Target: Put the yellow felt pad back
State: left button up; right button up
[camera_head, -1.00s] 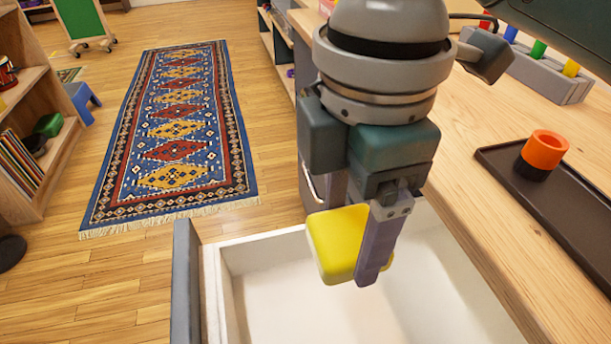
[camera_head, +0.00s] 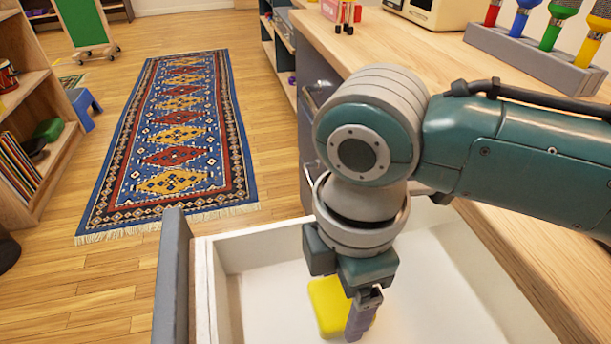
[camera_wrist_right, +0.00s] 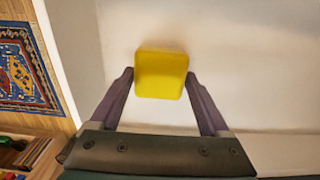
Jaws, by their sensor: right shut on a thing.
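The yellow felt pad (camera_head: 325,304) is a small block with rounded corners, inside the open white drawer (camera_head: 262,243). My right gripper (camera_head: 345,318) points down into the drawer and is shut on the pad. In the right wrist view the pad (camera_wrist_right: 161,72) sits between the two fingertips of that gripper (camera_wrist_right: 160,80). The pad is low in the drawer; I cannot tell whether it touches the floor. The near finger hides part of the pad in the head view. My left gripper is not in view.
The wooden counter (camera_head: 400,50) runs along the right, with a grey rack (camera_head: 540,58) of coloured-handled tools on it. The drawer's grey front panel (camera_head: 172,275) stands at the left. The visible drawer floor around the pad is bare. A patterned rug (camera_head: 170,140) lies beyond.

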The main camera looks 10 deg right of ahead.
aim_at(341, 297)
jog(key=shift+f, duration=0.15)
jog(key=o, duration=1)
jog(key=shift+o, duration=0.2)
notch_tip(341, 297, up, 12)
jog(key=p, duration=0.3)
jog(key=shift+r+p, duration=0.2)
jog(key=shift+p, duration=0.15)
